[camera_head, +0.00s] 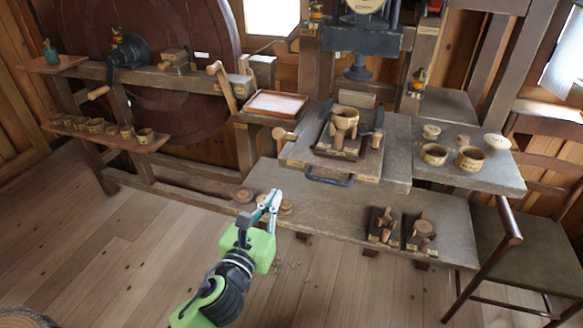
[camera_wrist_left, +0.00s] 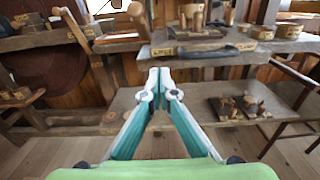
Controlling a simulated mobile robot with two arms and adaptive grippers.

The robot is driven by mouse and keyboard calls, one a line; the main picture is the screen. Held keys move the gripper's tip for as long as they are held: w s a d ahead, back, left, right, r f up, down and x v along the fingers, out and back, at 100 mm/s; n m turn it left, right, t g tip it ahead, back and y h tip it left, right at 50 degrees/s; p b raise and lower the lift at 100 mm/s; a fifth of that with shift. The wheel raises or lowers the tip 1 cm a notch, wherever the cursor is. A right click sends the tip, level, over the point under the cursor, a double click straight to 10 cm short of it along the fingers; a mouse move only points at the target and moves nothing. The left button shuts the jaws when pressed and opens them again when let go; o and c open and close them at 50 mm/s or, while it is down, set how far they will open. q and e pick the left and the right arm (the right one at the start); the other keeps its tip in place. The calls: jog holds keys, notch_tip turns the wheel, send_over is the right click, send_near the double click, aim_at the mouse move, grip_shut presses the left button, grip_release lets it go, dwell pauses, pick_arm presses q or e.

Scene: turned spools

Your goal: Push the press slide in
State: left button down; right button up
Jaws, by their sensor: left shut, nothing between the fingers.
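The press slide (camera_head: 299,153) is a wooden board with a dark bar handle (camera_head: 330,179) on its front edge. It sticks out in front of the press (camera_head: 362,38). On it stands a dark fixture with a turned wooden spool (camera_head: 344,119). The handle also shows in the left wrist view (camera_wrist_left: 203,51). My left gripper (camera_head: 272,198) is in front of the slide, left of and below the handle, and apart from it. Its fingertips meet in the left wrist view (camera_wrist_left: 160,80), shut and empty. My right gripper is not in view.
A lower shelf (camera_head: 345,200) runs under the slide, with dark fixtures (camera_head: 382,228) at its right. Several spool cups stand on the right table (camera_head: 480,179). A chair (camera_head: 525,250) stands at the right. The floor at left is clear.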

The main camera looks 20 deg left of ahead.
aim_at(294, 162)
pick_arm(q)
jog(key=w+p, duration=0.1)
jog(key=w, duration=1)
jog(key=shift+w+d, duration=0.15)
jog(key=shift+w, duration=0.05)
jog(key=shift+w+f, duration=0.1)
jog(key=shift+w, duration=0.45)
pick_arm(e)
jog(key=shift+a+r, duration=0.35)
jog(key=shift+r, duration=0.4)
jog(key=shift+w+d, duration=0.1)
